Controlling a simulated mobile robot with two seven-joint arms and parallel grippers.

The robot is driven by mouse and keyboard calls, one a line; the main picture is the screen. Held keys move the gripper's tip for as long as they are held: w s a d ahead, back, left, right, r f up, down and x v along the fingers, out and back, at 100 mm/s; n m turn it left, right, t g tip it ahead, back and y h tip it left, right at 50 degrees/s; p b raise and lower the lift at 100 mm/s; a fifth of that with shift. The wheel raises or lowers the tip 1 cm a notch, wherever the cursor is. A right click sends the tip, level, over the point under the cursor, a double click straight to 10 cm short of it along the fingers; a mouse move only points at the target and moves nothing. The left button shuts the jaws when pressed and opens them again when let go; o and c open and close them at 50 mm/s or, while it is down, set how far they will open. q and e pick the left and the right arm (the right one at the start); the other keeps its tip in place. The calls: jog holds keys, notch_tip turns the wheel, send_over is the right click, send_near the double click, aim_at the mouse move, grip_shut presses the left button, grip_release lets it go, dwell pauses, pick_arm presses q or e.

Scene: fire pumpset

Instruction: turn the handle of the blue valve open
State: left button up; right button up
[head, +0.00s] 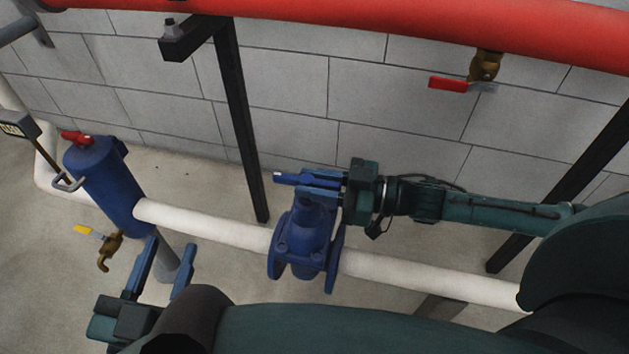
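The blue valve (304,240) sits on the white horizontal pipe, with flanges on both sides. Its blue handle (288,179) lies on top and points left, roughly level in the picture. My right gripper (312,184) reaches in from the right. Its two blue fingers lie close together along both sides of the handle and appear shut on it; the fingers hide part of the handle. My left gripper (167,260) is at the lower left, its two blue fingers spread apart and empty, above the floor and below the white pipe.
A blue cylinder (103,185) with a red top stands at the left. A yellow-handled tap (100,241) is beside it. A black post (240,120) rises behind the valve. A red pipe (400,22) with a red-handled brass valve (484,66) crosses above. Block wall lies behind.

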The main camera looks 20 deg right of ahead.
grip_shut()
